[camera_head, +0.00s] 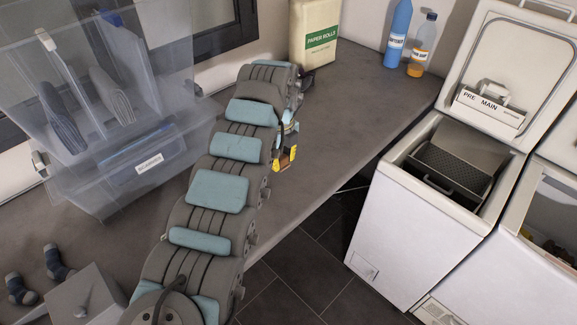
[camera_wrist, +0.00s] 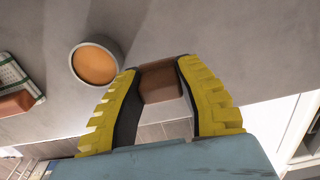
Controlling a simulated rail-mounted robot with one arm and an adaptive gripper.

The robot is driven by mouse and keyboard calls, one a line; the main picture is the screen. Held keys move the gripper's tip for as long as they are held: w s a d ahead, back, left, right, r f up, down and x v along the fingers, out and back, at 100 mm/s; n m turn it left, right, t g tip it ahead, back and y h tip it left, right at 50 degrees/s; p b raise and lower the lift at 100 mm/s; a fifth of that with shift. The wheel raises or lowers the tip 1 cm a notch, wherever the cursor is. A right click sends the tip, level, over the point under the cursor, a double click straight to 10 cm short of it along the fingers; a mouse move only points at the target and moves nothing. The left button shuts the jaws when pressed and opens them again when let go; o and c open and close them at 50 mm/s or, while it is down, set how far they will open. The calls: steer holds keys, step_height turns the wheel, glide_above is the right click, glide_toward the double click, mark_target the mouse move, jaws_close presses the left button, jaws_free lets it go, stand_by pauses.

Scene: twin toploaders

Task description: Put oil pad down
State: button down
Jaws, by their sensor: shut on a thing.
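My gripper (camera_wrist: 158,72) has yellow, ridged fingers with dark inner pads, and it is shut on a brown block (camera_wrist: 161,84), which I take to be the oil pad. The block sits between the fingertips, over the edge of the grey worktop in the wrist view. In the head view my gripper (camera_head: 285,158) shows small beside my arm, near the worktop's front edge, with a bit of brown between yellow tips. Whether the block touches the worktop, I cannot tell.
A round tin with orange contents (camera_wrist: 95,64) and a checked green-and-white item (camera_wrist: 18,80) with a brown piece (camera_wrist: 16,103) lie on the worktop (camera_head: 345,105). Toploaders (camera_head: 405,215) stand right, across a floor gap.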

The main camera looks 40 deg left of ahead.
mark_target(282, 174)
steer(key=shift+w+a+f, duration=0.15)
steer(key=shift+w+f, duration=0.15)
steer(key=shift+f, duration=0.3)
step_height(282, 174, down, 3)
steer(key=shift+w+a+f+b, duration=0.1)
steer(key=shift+a+f+b, duration=0.05)
steer(key=shift+b, duration=0.9)
steer(key=shift+f, duration=0.1)
steer(key=shift+r, duration=0.2)
steer(key=shift+f, duration=0.2)
steer(key=c, duration=0.8)
jaws_free()
step_height(282, 174, up, 12)
steer(key=p, duration=0.3)
steer(key=shift+r, duration=0.15)
